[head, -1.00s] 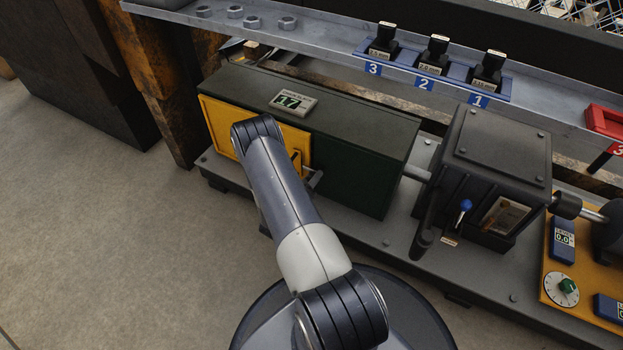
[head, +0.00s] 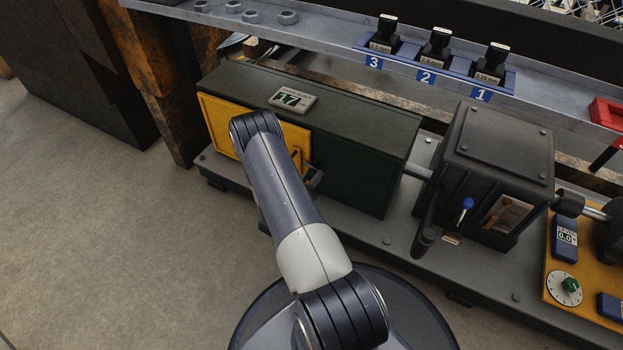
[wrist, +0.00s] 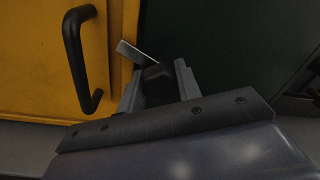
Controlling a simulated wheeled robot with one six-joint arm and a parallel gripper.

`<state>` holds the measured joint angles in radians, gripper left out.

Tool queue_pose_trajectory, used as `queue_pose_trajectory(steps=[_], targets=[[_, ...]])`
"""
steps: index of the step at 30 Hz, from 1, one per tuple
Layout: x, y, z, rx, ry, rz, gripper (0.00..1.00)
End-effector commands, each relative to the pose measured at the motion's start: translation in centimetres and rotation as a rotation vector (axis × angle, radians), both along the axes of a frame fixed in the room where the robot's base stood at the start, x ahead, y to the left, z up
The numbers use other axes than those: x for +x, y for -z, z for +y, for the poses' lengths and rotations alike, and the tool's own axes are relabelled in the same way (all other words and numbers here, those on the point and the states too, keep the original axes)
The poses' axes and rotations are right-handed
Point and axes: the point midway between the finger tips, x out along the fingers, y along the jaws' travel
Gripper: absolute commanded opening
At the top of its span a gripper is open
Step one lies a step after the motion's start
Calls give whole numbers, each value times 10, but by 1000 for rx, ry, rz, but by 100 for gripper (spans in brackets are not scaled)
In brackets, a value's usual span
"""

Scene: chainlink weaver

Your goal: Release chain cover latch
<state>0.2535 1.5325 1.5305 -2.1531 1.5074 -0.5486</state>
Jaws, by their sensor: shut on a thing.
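The yellow chain cover (head: 222,119) is closed on the front of the dark green housing (head: 350,165). It fills the left of the wrist view (wrist: 30,60). The latch (wrist: 138,56) is a small grey plate with a dark knob, by the cover's right edge. It is tilted in the picture. My gripper (wrist: 158,78) is shut on the latch, one grey finger on either side of the dark knob. In the head view my arm hides part of the cover, and my gripper (head: 314,180) shows only partly at the cover's right edge.
A black handle (wrist: 73,60) stands out from the cover, left of my fingers. A grey gearbox (head: 497,150) with a blue-knobbed lever (head: 467,204) stands to the right. A shelf (head: 325,38) runs above the housing. The floor at left is clear.

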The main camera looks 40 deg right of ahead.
Motion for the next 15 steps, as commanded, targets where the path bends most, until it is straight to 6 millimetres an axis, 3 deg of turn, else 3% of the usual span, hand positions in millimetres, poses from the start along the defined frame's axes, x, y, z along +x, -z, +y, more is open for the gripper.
queue_pose_trajectory(steps=[15], targets=[[1, -1, -1, 184, -2, -458, 10]])
